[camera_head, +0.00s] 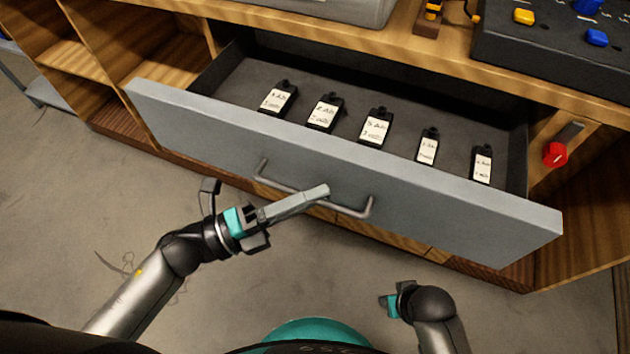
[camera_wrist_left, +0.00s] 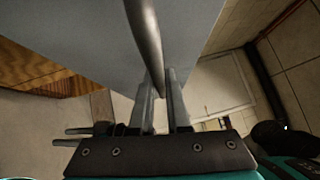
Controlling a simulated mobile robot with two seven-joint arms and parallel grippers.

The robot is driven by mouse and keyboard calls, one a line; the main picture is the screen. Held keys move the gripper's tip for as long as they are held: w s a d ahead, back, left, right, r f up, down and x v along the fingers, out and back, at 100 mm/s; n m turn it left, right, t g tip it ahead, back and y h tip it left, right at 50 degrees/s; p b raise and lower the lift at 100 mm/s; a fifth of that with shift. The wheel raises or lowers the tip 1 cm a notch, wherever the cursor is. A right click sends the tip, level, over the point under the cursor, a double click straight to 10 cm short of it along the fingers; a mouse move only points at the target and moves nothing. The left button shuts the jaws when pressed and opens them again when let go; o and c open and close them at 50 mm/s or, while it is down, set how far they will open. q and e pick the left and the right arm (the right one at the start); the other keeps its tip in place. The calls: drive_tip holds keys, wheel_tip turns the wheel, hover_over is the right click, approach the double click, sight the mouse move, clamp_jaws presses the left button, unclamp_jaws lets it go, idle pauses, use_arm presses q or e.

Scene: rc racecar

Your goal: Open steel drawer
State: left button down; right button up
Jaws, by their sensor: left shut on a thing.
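The grey steel drawer (camera_head: 330,165) is pulled out of the wooden workbench, and its inside shows from above. Its bar handle (camera_head: 268,182) runs along the front panel. My left gripper (camera_head: 318,194) is at the handle's middle. In the left wrist view, the handle (camera_wrist_left: 146,40) passes between the fingers of my left gripper (camera_wrist_left: 163,100), which is shut on it. My right gripper (camera_head: 390,302) is low in the head view, apart from the drawer; its fingers are too small and turned away to judge.
Several black labelled batteries (camera_head: 375,128) lie in a row in the drawer. A red knob (camera_head: 555,154) is on the bench right of the drawer. A dark box with coloured buttons (camera_head: 560,40) stands on the benchtop. Open shelves (camera_head: 75,60) are at left. The floor (camera_head: 60,220) in front is clear.

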use_arm(q)
drive_tip(key=shift+s+a, duration=0.15)
drive_tip(key=shift+s, duration=0.1)
use_arm(e)
drive_tip(key=shift+s+f, duration=0.1)
drive_tip(key=shift+s, duration=0.05)
use_arm(q)
drive_tip(key=c, duration=0.9)
unclamp_jaws()
drive_tip(key=p+v, duration=0.1)
drive_tip(key=v, duration=1.4)
drive_tip(key=shift+s+a+p, duration=0.1)
drive_tip(key=shift+p, duration=0.25)
use_arm(e)
drive_tip(key=f, duration=0.1)
drive_tip(key=s+f, duration=0.1)
drive_tip(key=f, duration=0.1)
drive_tip(key=shift+s+d, duration=0.3)
drive_tip(key=shift+d, duration=0.05)
